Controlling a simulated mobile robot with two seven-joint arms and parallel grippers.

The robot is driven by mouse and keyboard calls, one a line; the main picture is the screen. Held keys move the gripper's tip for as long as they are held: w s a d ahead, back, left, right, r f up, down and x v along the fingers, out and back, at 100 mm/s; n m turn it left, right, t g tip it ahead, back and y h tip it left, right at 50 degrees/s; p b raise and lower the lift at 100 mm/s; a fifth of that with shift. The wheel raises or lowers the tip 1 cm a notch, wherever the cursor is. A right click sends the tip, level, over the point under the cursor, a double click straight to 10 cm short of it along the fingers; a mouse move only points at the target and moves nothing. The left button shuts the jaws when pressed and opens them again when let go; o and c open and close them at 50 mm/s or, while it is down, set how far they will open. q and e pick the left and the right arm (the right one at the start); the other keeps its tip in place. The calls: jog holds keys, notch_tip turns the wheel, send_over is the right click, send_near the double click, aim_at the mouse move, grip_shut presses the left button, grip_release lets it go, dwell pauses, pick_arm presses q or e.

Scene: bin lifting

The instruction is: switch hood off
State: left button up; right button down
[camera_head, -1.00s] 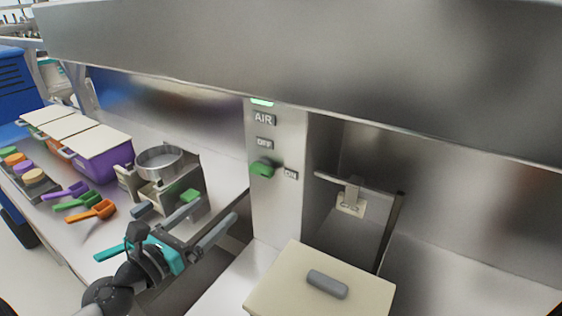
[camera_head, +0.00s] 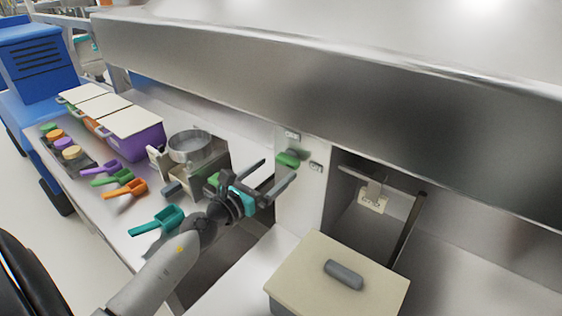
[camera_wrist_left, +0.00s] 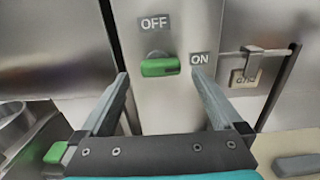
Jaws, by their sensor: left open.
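The green hood switch knob (camera_head: 288,159) sits on the steel panel (camera_head: 300,205) under the hood. In the left wrist view the knob (camera_wrist_left: 160,67) lies roughly level, its right end toward the ON label (camera_wrist_left: 200,59), below the OFF label (camera_wrist_left: 155,23). My left gripper (camera_head: 279,169) is open and empty, in front of the panel with its fingers toward the knob. In the left wrist view its fingers (camera_wrist_left: 160,75) appear on either side of the knob, with no visible contact. My right gripper is not in view.
The hood edge (camera_head: 350,85) overhangs the panel. A lidded cream bin (camera_head: 315,265) stands right of my arm. A round metal sieve (camera_head: 190,147) and colored scoops (camera_head: 125,189) lie left on the counter. A handle bar (camera_head: 372,172) is right of the panel.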

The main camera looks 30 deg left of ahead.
aim_at(284, 162)
pick_arm(q)
jog(key=shift+w+d, duration=0.15)
jog(key=shift+w, duration=1.75)
jog(key=shift+c, duration=0.2)
jog(key=c, duration=1.2)
